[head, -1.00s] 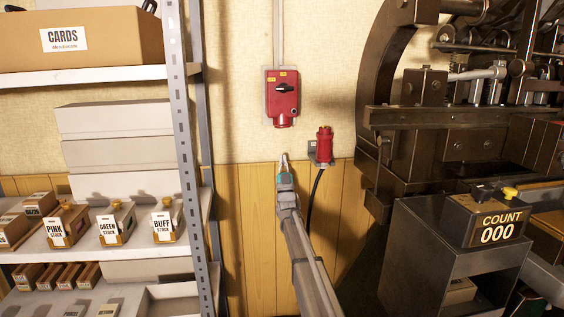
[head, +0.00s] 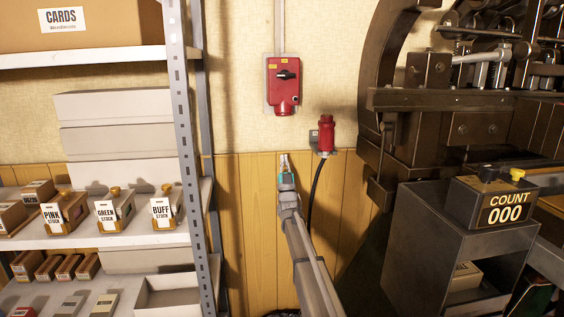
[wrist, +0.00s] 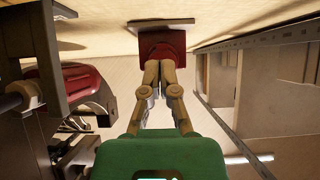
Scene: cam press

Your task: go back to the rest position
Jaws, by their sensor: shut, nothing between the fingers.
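My gripper (head: 284,162) is at the end of my arm, in front of the wood panelling in the head view. It is below the red switch box (head: 284,85) and left of the red plug (head: 325,136). In the wrist view my gripper (wrist: 158,68) has its two fingers together with nothing between them. The switch box also shows beyond the fingertips in the wrist view (wrist: 162,44), and I see a gap between gripper and box in the head view.
A metal shelf (head: 180,120) with boxes and card trays stands at left. The dark press (head: 420,110) stands at right, with a counter (head: 505,208) reading 000 on a grey cabinet (head: 415,230). A black cable (head: 314,195) hangs from the plug.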

